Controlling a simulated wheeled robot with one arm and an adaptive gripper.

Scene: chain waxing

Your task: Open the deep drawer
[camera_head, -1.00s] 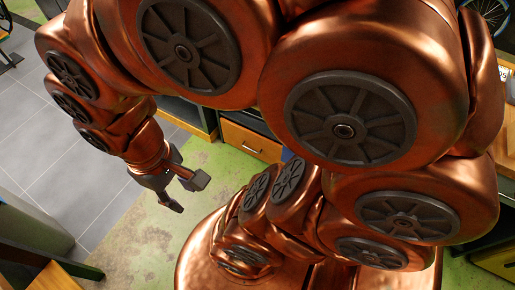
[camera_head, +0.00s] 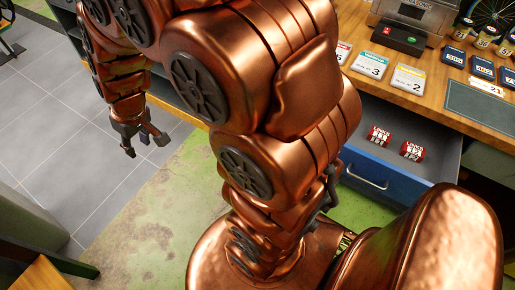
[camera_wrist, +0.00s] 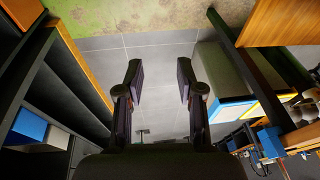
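A drawer with a blue front (camera_head: 386,182) and a curved metal handle (camera_head: 366,177) stands pulled out below the wooden bench, right of my arm. Two red packs marked LINKS (camera_head: 378,136) lie inside it. I cannot tell whether this is the deep drawer; my arm hides the bench front to its left. My gripper (camera_head: 139,144) hangs left of the bench, well apart from the blue drawer. Its two fingers are spread and empty, and they also show in the wrist view (camera_wrist: 158,90) over grey tiles.
The bench top (camera_head: 435,108) carries several numbered cards, a grey machine (camera_head: 415,15) and a dark mat (camera_head: 480,106). In the wrist view, dark shelves (camera_wrist: 55,95) line the left and a grey cabinet (camera_wrist: 222,75) stands right. Floor below my gripper is clear.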

